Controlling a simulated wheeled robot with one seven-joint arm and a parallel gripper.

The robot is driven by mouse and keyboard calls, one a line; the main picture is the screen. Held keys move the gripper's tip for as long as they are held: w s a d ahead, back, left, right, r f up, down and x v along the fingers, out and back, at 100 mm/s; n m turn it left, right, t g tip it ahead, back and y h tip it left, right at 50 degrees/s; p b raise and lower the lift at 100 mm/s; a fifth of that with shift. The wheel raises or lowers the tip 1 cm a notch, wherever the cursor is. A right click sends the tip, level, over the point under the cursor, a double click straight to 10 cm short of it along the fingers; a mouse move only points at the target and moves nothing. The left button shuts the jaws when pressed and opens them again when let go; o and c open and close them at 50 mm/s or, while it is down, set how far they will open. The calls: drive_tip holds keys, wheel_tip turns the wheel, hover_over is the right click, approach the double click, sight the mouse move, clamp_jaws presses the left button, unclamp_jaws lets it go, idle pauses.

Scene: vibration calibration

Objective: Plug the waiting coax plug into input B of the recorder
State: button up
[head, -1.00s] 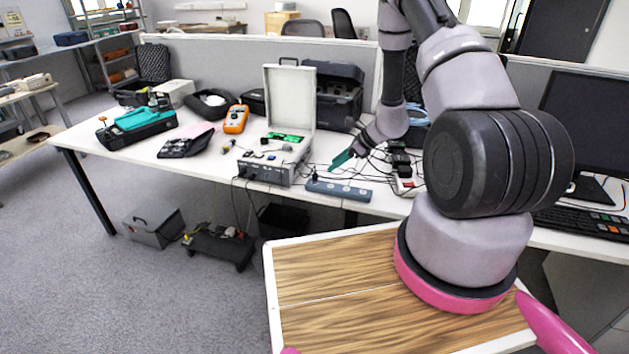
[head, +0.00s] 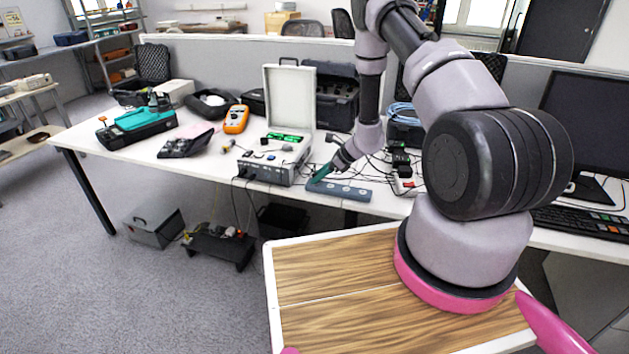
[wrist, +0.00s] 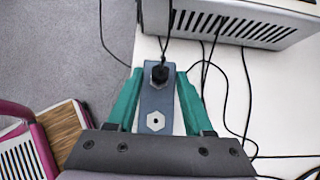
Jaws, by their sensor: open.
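The recorder (head: 268,174) is a grey case with its lid raised, standing mid-table. Its slotted side shows at the upper right of the wrist view (wrist: 262,28). The black coax plug (wrist: 160,74) stands upright on a blue-grey block (wrist: 155,104), with a cable rising from it. In the head view the block (head: 350,192) lies in front of and right of the recorder. My gripper (wrist: 159,82) is open, its teal fingers on either side of the block's plug end; no grip on the plug shows. In the head view my gripper (head: 320,174) hides the plug. Input B cannot be made out.
Thin black cables (wrist: 245,100) run over the table right of the block. An orange meter (head: 236,119) and a teal-and-black tool case (head: 138,122) stand left of the recorder. A white power strip (head: 407,184) lies to the right. The block lies close to the table's front edge.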

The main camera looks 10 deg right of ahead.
clamp_jaws()
drive_tip(key=shift+r, duration=0.4)
idle(0.5)
drive_tip(key=shift+r, duration=1.65)
